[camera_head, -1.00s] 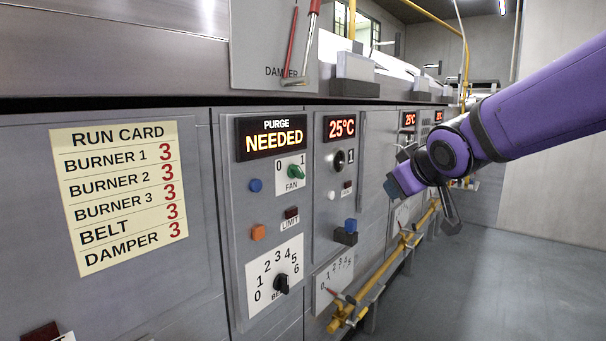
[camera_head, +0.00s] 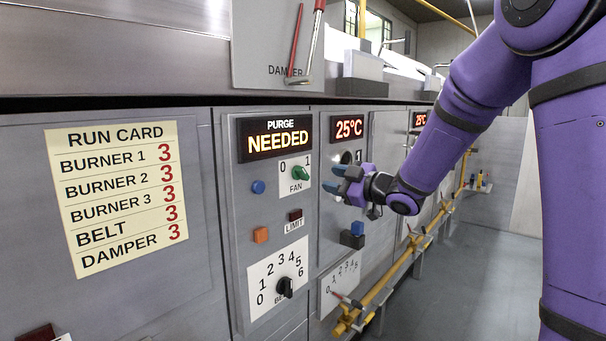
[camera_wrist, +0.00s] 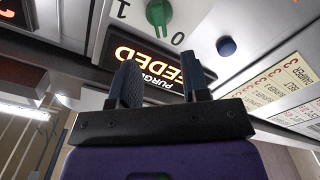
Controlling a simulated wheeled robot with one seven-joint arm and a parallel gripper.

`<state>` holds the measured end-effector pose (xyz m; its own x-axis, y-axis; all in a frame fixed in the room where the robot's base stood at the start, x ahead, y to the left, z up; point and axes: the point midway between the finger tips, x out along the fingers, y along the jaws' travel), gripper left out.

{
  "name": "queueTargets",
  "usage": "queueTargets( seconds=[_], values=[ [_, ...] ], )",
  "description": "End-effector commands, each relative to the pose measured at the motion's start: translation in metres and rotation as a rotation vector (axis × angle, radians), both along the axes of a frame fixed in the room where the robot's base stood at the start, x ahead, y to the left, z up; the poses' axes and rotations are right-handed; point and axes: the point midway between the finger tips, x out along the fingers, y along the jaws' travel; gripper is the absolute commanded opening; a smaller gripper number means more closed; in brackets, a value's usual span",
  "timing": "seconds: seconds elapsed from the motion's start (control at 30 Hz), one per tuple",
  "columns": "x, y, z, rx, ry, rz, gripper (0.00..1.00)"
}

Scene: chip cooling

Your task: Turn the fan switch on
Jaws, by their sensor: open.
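The fan switch is a green knob (camera_head: 299,172) on a white plate marked 0, 1 and FAN, below the lit PURGE NEEDED display (camera_head: 273,137). In the wrist view the green knob (camera_wrist: 159,14) shows at the top, beyond the fingertips and a little left of the middle between them. My gripper (camera_head: 334,179) is just right of the fan plate in the head view, its fingers pointing left toward the knob. In the wrist view my gripper (camera_wrist: 160,75) has its two fingers spread with nothing between them. It appears apart from the knob.
A blue button (camera_head: 257,187), an orange button (camera_head: 261,235) and a belt dial (camera_head: 285,287) share the panel. A second panel with a 25°C display (camera_head: 347,127) stands behind my gripper. A yellow pipe (camera_head: 385,290) runs along the front. The floor at right is clear.

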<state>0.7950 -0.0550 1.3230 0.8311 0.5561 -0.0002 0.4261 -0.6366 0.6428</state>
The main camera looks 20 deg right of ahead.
Motion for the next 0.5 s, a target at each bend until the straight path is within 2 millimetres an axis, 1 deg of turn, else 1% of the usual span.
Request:
queueTargets(
  seconds=[0.17,0.4,0.5],
  values=[
    [0.019,0.014,0.0,0.0,0.0,0.004,0.43],
    [0.055,0.038,0.0,-0.001,0.0,0.002,0.43],
    [0.067,0.046,0.0,0.0,0.0,0.001,0.43]
  ],
)
